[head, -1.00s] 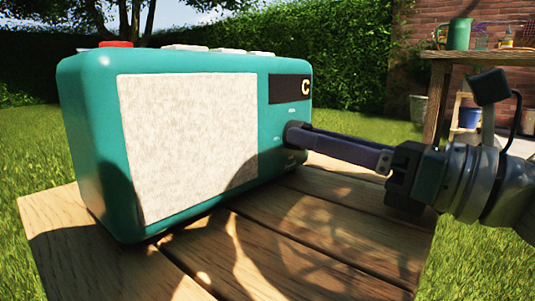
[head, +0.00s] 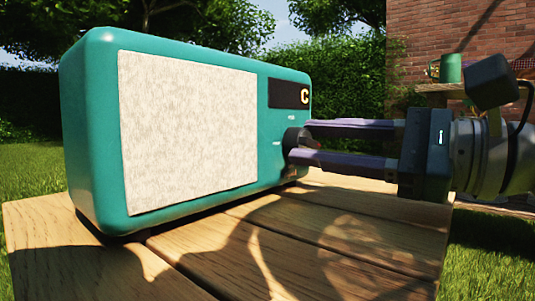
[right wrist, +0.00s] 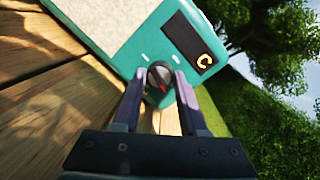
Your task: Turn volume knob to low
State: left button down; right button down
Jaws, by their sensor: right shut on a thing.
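The teal radio (head: 90,130) stands on a wooden table, with a pale speaker cloth and a dark display showing a "C". Its dark volume knob (head: 293,137) is at the right of its front face, below the display. My right gripper (head: 303,140) reaches in from the right and is shut on the knob, one finger above and one below. In the right wrist view the knob (right wrist: 158,74) sits between the fingertips and shows a red pointer mark. The small markings around the knob are not readable. My left gripper is not in view.
The slatted wooden table (head: 230,255) is bare in front of the radio. A second table with a green mug (head: 450,68) stands at the back right by a brick wall (head: 430,30). Grass and a hedge lie behind.

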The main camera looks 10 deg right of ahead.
jog(key=shift+n, duration=0.6)
jog(key=shift+b, duration=0.3)
jog(key=shift+c, duration=2.2)
grip_release()
jog(key=shift+s, duration=0.1)
jog(key=v, duration=1)
jog(key=shift+r, duration=0.1)
